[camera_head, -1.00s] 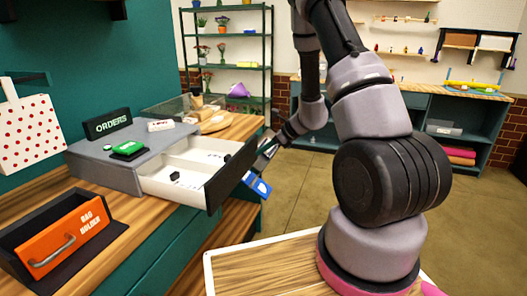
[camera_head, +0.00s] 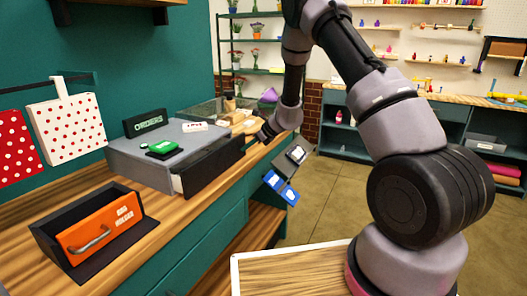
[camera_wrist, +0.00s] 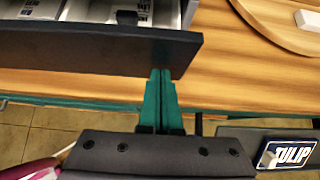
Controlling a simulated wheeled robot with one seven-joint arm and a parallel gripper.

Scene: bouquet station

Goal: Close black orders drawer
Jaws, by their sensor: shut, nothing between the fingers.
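The orders drawer is under the grey box with the ORDERS sign (camera_head: 149,123) on the counter. Its black front (camera_head: 212,164) stands a little out from the box, with a sliver of white side showing, so it is slightly open. In the wrist view the black front (camera_wrist: 90,48) spans the upper left, with part of the white inside above it. My gripper (camera_wrist: 161,74) is shut and empty, its green fingertips at the outer face of the front near its right end. They seem to touch it.
A TULIP label (camera_wrist: 288,153) is at lower right in the wrist view. A round wooden board (camera_wrist: 285,22) lies beside the drawer.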

